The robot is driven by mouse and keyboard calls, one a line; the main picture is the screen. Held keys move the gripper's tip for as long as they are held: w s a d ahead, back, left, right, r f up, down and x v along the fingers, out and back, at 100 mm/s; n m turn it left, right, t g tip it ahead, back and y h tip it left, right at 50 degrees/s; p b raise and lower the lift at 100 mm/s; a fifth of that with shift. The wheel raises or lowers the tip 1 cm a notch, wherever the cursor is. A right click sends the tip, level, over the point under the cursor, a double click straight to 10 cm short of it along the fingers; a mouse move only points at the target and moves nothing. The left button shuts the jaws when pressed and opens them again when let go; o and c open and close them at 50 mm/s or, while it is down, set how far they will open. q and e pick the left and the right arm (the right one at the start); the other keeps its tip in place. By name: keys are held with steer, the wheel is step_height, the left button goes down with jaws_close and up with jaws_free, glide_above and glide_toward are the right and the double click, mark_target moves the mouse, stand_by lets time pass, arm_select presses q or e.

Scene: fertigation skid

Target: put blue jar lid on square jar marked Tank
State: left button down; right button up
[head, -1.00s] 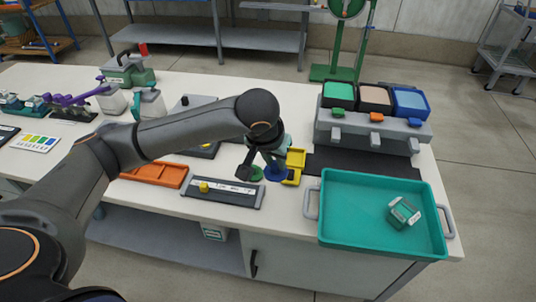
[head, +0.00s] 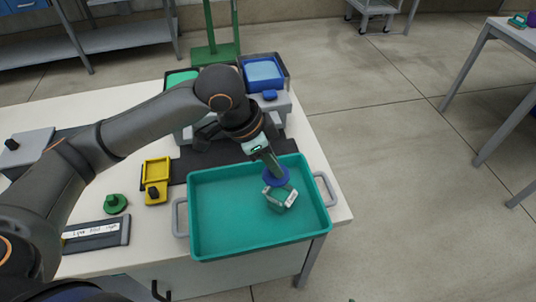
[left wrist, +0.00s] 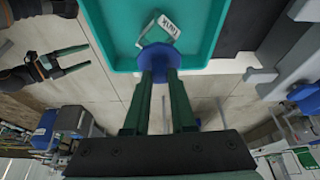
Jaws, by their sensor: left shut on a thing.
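My left gripper (head: 272,166) is shut on the blue jar lid (head: 276,177), over the right part of the teal tray. The square jar (head: 281,199), green with a white label, is in the tray just below the lid. In the left wrist view the lid (left wrist: 158,55) sits between the fingertips and overlaps the near side of the jar (left wrist: 152,30), whose label reads Tank. I cannot tell whether lid and jar touch. My right gripper (left wrist: 74,60) shows at the left of the left wrist view, its fingers apart and empty.
The teal tray (head: 215,235) has grey side handles and stands at the table's right end. A green knobbed lid (head: 115,204) and a yellow holder (head: 155,182) lie left of it. Behind is a grey rack with green and blue bins (head: 263,75).

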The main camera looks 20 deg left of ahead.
arm_select(q)
steer(key=shift+w+d+m, duration=0.25)
steer(key=shift+d+m, duration=0.15)
steer(key=shift+d, duration=0.1)
steer(key=shift+f+b, duration=0.25)
steer(key=shift+b, duration=0.2)
step_height(320, 180, down, 3)
steer(key=b, duration=0.4)
steer(key=shift+r, duration=0.2)
steer(key=shift+f+b, duration=0.25)
steer(key=shift+b, duration=0.3)
steer(key=shift+f+p, duration=0.15)
steer(key=shift+p, duration=0.15)
steer(key=shift+f, duration=0.65)
arm_select(e)
steer(key=shift+y, duration=0.4)
steer(key=shift+w+a+f, duration=0.5)
steer(key=shift+a+f, duration=0.15)
steer(key=shift+f, duration=0.1)
steer(key=shift+w+a+f, duration=0.5)
steer(key=shift+a+f, duration=0.1)
steer(key=shift+f, duration=0.1)
arm_select(q)
steer(key=c, duration=0.7)
jaws_free()
arm_select(e)
steer(key=shift+s+d+f, duration=0.1)
steer(key=shift+s+f, duration=0.05)
steer(key=shift+s, duration=0.05)
